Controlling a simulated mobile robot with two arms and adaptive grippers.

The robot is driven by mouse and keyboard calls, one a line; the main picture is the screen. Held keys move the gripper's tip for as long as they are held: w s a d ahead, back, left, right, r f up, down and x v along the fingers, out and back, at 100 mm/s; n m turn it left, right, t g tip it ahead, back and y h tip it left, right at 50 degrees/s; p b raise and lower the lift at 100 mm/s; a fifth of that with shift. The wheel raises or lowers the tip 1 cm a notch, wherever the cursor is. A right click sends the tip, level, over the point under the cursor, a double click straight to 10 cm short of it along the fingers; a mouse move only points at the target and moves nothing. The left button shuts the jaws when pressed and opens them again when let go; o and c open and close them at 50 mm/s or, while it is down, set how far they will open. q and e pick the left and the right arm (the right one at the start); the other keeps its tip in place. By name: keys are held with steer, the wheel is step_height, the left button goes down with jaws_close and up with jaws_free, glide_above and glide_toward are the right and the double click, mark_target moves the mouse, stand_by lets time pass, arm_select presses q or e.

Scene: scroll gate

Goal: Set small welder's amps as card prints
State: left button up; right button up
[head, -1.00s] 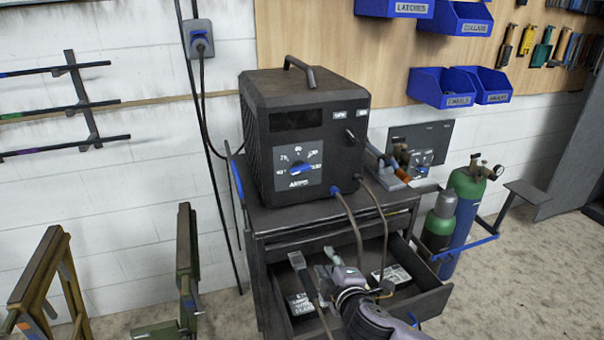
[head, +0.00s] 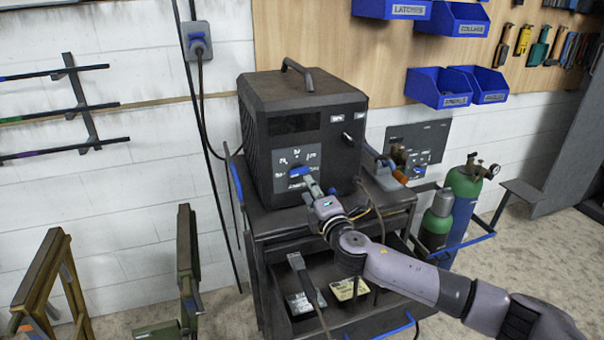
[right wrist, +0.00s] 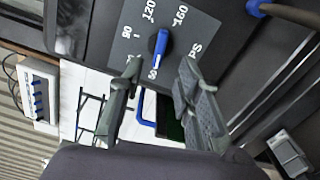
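The small black welder (head: 305,135) stands upright on a dark cart. Its grey amps panel has a blue dial (head: 297,171), partly covered by my gripper in the head view. In the right wrist view the blue knob (right wrist: 161,42) shows amp numbers around it, including 90, 120 and 160; its white mark points down the picture, towards a low number I cannot read surely. My right gripper (right wrist: 160,72) is open, its fingers apart below the knob in that view; in the head view it (head: 309,186) is at the panel. My left gripper is out of view.
The open drawer (head: 400,318) juts out below my right arm. Cables hang at the welder's front right. Green gas cylinders (head: 437,222) stand right of the cart. Blue bins (head: 438,88) hang above right. Trestles (head: 45,275) stand left.

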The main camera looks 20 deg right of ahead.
mark_target(301, 174)
steer(key=w, duration=0.7)
steer(key=shift+w+a, duration=0.15)
steer(key=shift+w, duration=0.1)
jaws_close()
stand_by(0.3)
